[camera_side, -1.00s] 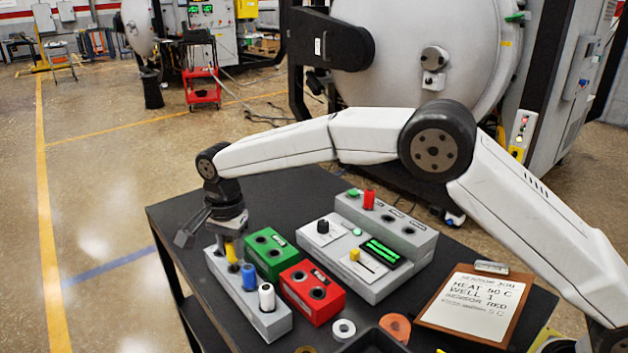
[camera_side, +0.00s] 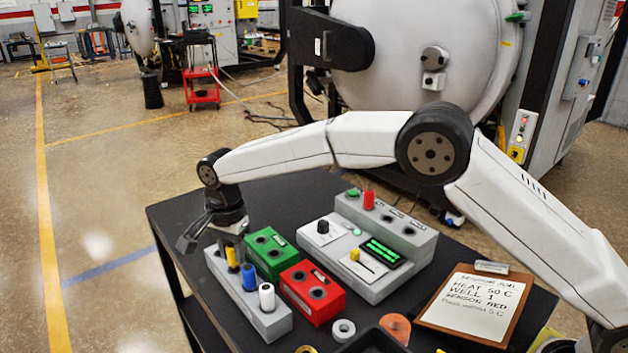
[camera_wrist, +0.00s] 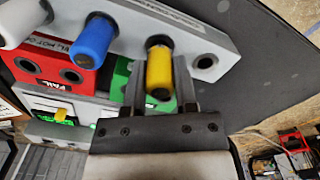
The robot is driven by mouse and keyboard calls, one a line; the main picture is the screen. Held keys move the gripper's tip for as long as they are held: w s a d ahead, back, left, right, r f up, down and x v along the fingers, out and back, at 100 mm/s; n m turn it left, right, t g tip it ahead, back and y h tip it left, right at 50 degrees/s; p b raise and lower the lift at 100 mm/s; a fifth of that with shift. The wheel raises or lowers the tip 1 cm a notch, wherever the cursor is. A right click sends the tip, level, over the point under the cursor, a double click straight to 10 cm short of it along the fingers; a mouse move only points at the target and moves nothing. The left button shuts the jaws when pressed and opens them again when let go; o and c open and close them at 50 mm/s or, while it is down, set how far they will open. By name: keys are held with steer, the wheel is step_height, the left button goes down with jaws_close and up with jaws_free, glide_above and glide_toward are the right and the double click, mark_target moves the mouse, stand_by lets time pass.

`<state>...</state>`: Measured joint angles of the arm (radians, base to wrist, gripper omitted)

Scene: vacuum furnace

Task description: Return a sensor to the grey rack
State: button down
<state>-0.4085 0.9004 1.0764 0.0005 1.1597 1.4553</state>
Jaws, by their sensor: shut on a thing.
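My gripper (camera_side: 231,243) is shut on the yellow sensor (camera_side: 232,261), which is upright at the far end of the grey rack (camera_side: 268,322). In the wrist view the yellow sensor (camera_wrist: 159,72) is between the two fingers of my gripper (camera_wrist: 158,84). Its lower end is at a hole of the rack (camera_wrist: 190,42); how deep it sits is hidden. The blue sensor (camera_side: 249,277) and white sensor (camera_side: 267,297) stand in the rack. One empty hole shows beyond the yellow sensor in the wrist view.
A green block (camera_side: 268,256) and a red block (camera_side: 311,292), each with two holes, stand right beside the rack. A control panel (camera_side: 352,255), a clipboard (camera_side: 472,305) and rings (camera_side: 343,330) lie farther right on the black table (camera_side: 172,215).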

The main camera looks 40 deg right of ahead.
steer(key=shift+f, duration=0.6)
stand_by(1.0)
jaws_free()
steer(key=shift+r, duration=0.1)
stand_by(0.3)
steer(key=shift+r, duration=2.9)
steer(key=shift+d, duration=0.15)
